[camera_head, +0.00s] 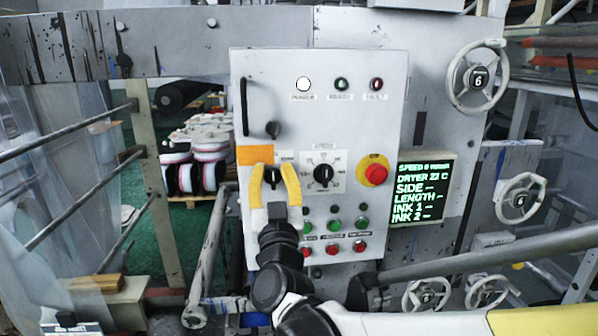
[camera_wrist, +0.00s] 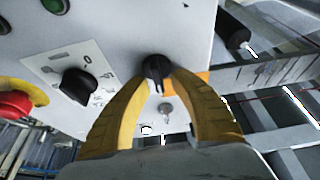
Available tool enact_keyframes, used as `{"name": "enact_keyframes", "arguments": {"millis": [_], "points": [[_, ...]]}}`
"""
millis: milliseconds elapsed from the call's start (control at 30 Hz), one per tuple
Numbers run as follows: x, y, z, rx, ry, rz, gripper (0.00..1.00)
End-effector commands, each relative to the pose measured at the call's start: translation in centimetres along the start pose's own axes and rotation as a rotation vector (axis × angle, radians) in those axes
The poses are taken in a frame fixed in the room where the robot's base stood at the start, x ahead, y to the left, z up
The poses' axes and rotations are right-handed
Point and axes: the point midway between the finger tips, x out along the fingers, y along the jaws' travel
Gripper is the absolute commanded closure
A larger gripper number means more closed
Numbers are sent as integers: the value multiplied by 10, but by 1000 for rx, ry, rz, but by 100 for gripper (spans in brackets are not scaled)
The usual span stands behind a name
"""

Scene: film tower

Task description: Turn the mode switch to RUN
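A black rotary knob (camera_head: 272,176), apparently the mode switch, sits on the light grey control panel (camera_head: 250,95), lower left, just below an orange tag. The wrist view also shows this knob (camera_wrist: 156,67), with a pale pointer mark on its lower side there. Lettering beside it is too small to read. My gripper (camera_head: 273,168) has two yellow curved fingers, one on each side of the knob. In the wrist view the fingertips (camera_wrist: 159,74) flank the knob closely. The fingers stand apart, and I cannot tell whether either touches it.
A second black knob (camera_head: 323,175) on a marked dial plate is close right of my gripper. A red emergency button (camera_head: 376,174) is farther right. Green and red buttons (camera_head: 333,224) lie below. A small latch (camera_head: 272,130) is above. A text display (camera_head: 420,190) hangs right.

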Motion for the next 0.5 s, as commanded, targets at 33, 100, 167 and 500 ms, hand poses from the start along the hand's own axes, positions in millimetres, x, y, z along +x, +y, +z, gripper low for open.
{"name": "enact_keyframes", "arguments": {"millis": [33,100,167,500], "points": [[0,0,0,0,0,0,89],[0,0,0,0,0,0,100],[0,0,0,0,0,0,100],[0,0,0,59,1,23,100]]}}
